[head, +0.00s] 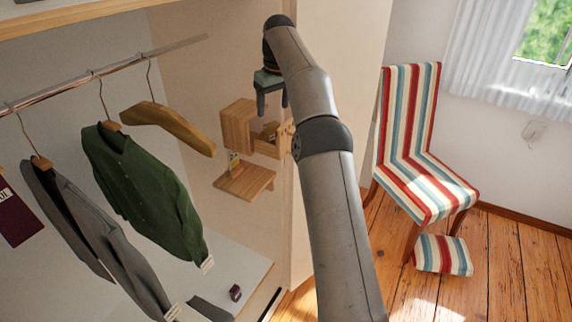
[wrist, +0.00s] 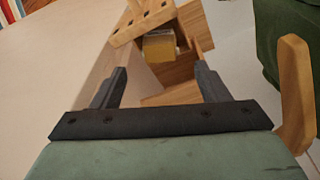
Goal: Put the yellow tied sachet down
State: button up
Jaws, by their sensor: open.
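My gripper (head: 272,102) is open, with its two dark fingers apart and nothing between their tips. It hangs above the small wooden wall boxes in the head view. In the wrist view a yellow, blocky thing (wrist: 159,47) sits among the wood beyond the fingertips of my gripper (wrist: 161,76). I cannot tell whether it is the same sachet.
A wooden box (head: 236,126) and a smaller open box (head: 267,147) holding small items are beside my gripper. A bare wooden hanger (head: 172,127) and a green shirt (head: 145,190) hang to the left. A striped chair (head: 415,150) stands at right.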

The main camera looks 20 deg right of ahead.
jog(key=shift+s+a+r, duration=0.15)
jog(key=shift+a+r, duration=0.1)
jog(key=shift+a, duration=0.05)
jog(key=s+a+r+h, duration=0.1)
jog(key=s+a, duration=0.3)
jog(key=s, duration=0.4)
jog(key=s+a+r, duration=0.2)
jog(key=s+a, duration=0.3)
jog(key=s, duration=0.2)
jog(key=s+f+m, duration=0.1)
jog(key=s+f, duration=0.3)
jog(key=s, duration=0.6)
jog(key=s+a+f+m, duration=0.1)
jog(key=s+f, duration=0.4)
jog(key=s, duration=0.5)
jog(key=s+f+m, duration=0.1)
jog(key=s+f, duration=0.4)
jog(key=s, duration=0.5)
jog(key=shift+s+a+m, duration=0.25)
jog(key=shift+a+m, duration=0.05)
jog(key=shift+a, duration=0.05)
jog(key=shift+f, duration=0.1)
